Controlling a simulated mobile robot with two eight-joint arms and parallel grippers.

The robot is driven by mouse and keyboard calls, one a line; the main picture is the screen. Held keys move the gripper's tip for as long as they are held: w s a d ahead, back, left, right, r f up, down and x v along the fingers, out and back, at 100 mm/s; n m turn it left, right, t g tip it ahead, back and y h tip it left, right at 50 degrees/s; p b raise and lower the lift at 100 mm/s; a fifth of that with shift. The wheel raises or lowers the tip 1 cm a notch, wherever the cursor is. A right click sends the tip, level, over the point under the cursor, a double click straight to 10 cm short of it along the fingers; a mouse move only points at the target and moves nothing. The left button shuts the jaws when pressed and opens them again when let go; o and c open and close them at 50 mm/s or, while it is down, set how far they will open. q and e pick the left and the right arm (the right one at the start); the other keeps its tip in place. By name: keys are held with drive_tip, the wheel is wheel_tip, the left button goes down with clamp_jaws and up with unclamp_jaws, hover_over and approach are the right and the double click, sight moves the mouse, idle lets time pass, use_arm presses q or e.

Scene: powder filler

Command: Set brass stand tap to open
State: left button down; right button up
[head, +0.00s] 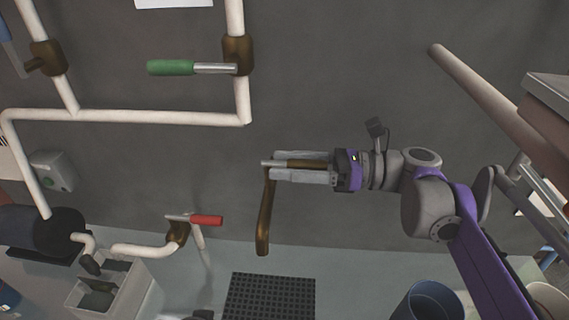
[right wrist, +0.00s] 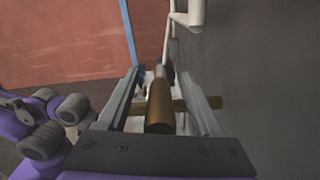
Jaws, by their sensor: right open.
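My right gripper (head: 278,166) comes in from the right, open, with one finger on each side of the lever. In the right wrist view the brass lever (right wrist: 159,108) lies between the two fingers, with a brass crosspiece behind it. Small gaps show beside the lever. My left gripper is in neither view.
A green-handled valve (head: 172,67) sits on white pipes at the upper left. A red-handled tap (head: 206,220) is at the lower left, near a grey box (head: 104,285). A black floor grate (head: 268,298) lies below the tap, and a blue bucket (head: 428,302) stands lower right.

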drive_tip(key=shift+a, duration=0.35)
clamp_jaws()
idle(1.2)
